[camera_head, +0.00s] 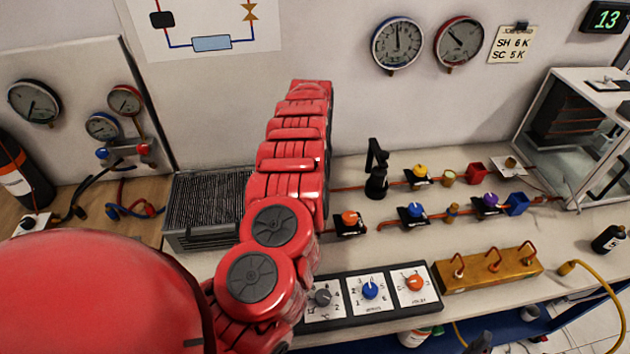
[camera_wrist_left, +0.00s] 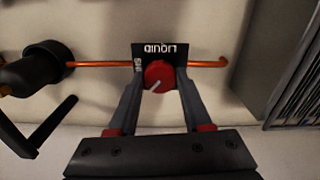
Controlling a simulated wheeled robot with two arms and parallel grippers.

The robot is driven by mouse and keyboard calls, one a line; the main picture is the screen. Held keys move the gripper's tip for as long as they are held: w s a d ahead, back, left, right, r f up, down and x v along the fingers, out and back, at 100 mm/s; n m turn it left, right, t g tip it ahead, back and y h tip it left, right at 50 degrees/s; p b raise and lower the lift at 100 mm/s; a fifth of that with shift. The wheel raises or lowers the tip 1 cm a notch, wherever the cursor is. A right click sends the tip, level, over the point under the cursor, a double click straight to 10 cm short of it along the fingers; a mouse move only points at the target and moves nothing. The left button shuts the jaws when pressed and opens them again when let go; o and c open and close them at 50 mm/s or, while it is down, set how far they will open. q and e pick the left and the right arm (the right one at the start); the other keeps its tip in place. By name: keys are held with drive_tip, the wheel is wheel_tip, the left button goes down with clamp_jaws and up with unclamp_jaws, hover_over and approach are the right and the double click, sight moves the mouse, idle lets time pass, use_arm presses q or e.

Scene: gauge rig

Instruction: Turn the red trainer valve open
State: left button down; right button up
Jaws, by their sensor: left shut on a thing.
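The red valve (camera_wrist_left: 159,75) is a round red knob on a black plate (camera_wrist_left: 172,50) marked LIQUID, which reads upside down in the left wrist view. A white pointer line on the knob points to the lower left there. My left gripper (camera_wrist_left: 160,82) is shut on the knob, one finger on each side. In the head view my red left arm (camera_head: 290,160) reaches away to the back and hides this valve and the gripper's fingers. No right gripper can be made out.
A black upright part with a handle (camera_head: 376,180) stands beside the valve on the copper pipe (camera_wrist_left: 105,64). A finned grey unit (camera_head: 205,205) is on the other side. Orange (camera_head: 349,217), blue (camera_head: 415,210), yellow (camera_head: 420,170) and purple (camera_head: 490,199) knobs sit nearby.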

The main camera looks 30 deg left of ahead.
use_arm(q)
drive_tip(key=n+b, duration=0.2)
drive_tip(key=n, duration=0.1)
drive_tip(key=shift+f+n, duration=0.2)
drive_tip(key=shift+n, duration=0.1)
drive_tip(key=n+b, duration=0.2)
drive_tip(key=shift+n, duration=0.4)
drive_tip(key=shift+r+n+b, duration=0.15)
drive_tip(key=shift+n+b, duration=0.55)
drive_tip(key=shift+r, duration=0.1)
drive_tip(key=shift+c, duration=1.6)
unclamp_jaws()
